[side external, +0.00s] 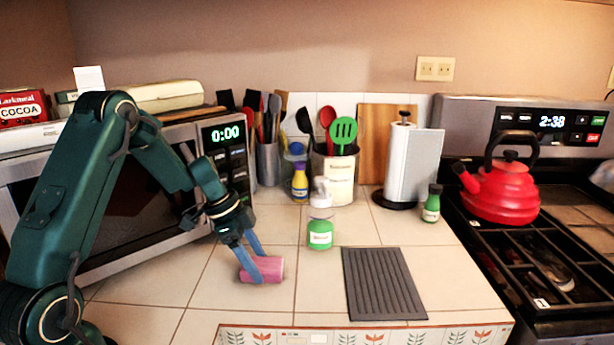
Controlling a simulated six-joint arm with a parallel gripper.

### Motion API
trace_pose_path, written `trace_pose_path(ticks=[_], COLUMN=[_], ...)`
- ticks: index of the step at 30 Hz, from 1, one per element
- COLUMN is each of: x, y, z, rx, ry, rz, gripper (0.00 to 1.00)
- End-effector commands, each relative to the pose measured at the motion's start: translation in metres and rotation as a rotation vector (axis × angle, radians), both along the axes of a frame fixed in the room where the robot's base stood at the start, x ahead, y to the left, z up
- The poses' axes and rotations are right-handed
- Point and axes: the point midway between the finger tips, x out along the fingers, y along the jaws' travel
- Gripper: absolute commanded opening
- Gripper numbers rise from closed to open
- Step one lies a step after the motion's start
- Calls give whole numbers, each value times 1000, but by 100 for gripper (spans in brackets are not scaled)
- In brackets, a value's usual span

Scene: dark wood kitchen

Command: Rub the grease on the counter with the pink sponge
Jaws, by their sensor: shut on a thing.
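The pink sponge (273,269) is at the counter, left of centre in the side external view. My gripper (256,270) is shut on it, with its two blue fingers pointing down at the sponge. The sponge is at or very near the surface of the tiled counter (215,285); I cannot tell whether it touches. I cannot make out any grease on the tiles; the patch under the sponge and fingers is hidden.
A green-labelled bottle (320,232) stands just right of the sponge, and a dark ridged mat (382,284) lies further right. The microwave (140,200) is behind my arm. A paper towel holder (400,165) and the stove with a red kettle (503,190) are at the right.

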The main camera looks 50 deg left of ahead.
Motion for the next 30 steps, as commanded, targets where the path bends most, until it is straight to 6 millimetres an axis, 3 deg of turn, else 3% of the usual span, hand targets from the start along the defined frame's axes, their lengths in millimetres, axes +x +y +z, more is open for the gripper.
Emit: trace_pose_path(ticks=[21, 30], x=[46, 26], y=[-47, -27], z=[0, -1], rx=[0, 0], ry=[1, 3], rz=[-4, 3], gripper=[7, 6])
